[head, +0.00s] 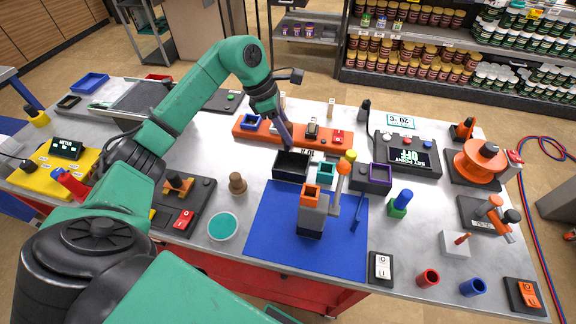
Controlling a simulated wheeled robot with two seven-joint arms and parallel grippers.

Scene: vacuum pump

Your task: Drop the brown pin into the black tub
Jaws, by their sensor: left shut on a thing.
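The black tub (291,178) stands open-topped near the middle of the table, just behind the blue mat. My left gripper (287,143) reaches down to the tub from above, its tip at the tub's back edge in this view. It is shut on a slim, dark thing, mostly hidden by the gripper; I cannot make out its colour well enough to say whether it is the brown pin. A brown stepped peg (237,183) stands upright on the table, left of the tub and apart from the gripper. My right gripper is not in view.
An orange rack (250,136) lies just behind the tub. A teal bin (326,172) and a purple-edged bin (371,178) are to its right. A grey block with an orange top (311,214) stands on the blue mat (270,240). A teal dish (222,227) sits left of the mat.

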